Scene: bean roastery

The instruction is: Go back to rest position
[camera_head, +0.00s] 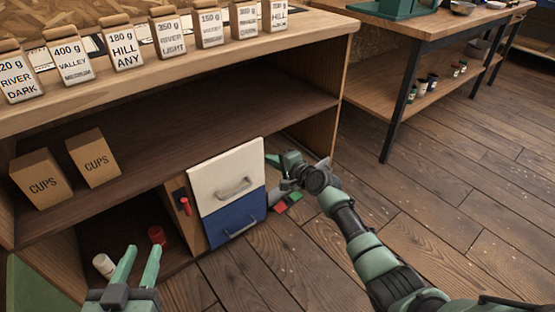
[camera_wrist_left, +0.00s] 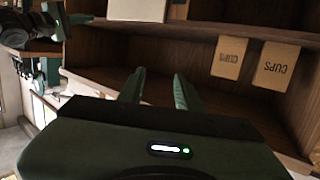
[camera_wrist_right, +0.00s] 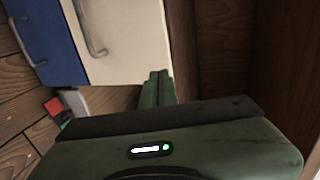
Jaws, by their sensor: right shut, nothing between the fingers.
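My left gripper (camera_head: 138,262) is at the bottom left of the head view, in front of the low shelf unit. Its two green fingers stand apart with nothing between them, as the left wrist view (camera_wrist_left: 158,88) also shows. My right gripper (camera_head: 272,160) is beside the right edge of the white drawer (camera_head: 226,176), at the end of the outstretched right arm. In the right wrist view its fingers (camera_wrist_right: 157,88) are together and empty, close to the white drawer front. I cannot tell whether they touch it.
The blue drawer (camera_head: 236,216) is below the white one. Two cups boxes (camera_head: 94,158) stand on the shelf, and several labelled bags (camera_head: 123,48) line the top. A red object (camera_head: 157,235) and a white one (camera_head: 104,265) are in the lower compartment. Floor (camera_head: 440,190) at right is open.

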